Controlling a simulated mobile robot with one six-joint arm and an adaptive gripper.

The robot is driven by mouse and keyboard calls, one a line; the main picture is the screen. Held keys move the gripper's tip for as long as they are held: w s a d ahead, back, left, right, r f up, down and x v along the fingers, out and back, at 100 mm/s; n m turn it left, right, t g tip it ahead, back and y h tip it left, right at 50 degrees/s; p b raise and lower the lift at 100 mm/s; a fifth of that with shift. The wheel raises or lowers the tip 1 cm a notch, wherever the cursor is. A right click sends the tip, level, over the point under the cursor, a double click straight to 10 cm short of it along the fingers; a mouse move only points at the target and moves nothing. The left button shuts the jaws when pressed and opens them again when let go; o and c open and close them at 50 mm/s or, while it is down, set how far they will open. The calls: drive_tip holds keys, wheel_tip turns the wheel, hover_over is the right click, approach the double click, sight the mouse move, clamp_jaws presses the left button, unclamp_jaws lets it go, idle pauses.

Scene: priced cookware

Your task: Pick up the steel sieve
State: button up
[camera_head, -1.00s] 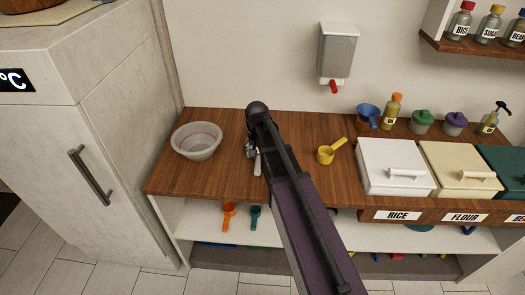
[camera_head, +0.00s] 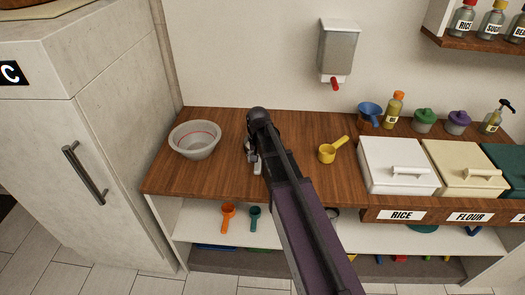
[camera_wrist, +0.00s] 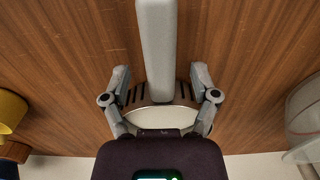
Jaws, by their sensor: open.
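The steel sieve shows in the wrist view (camera_wrist: 157,40) as a broad pale grey handle running up the picture from a round body with dark slots. My gripper's dark housing hides part of the round body. My gripper (camera_wrist: 160,84) is open, with one finger on each side of the handle near where it joins the body. I cannot tell whether the fingers touch it or how high they are. In the head view my gripper (camera_head: 252,153) is over the wooden counter, and my arm hides most of the sieve.
A clear bowl (camera_head: 195,140) stands left of my gripper on the counter (camera_head: 225,185), and a yellow scoop (camera_head: 327,153) lies to the right. White RICE and cream FLOUR bins (camera_head: 398,180) stand further right. A dispenser (camera_head: 338,50) hangs on the wall. Counter between bowl and gripper is clear.

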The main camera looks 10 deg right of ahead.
drive_tip(key=shift+f+b, duration=0.6)
drive_tip(key=shift+f, duration=0.25)
clamp_jaws()
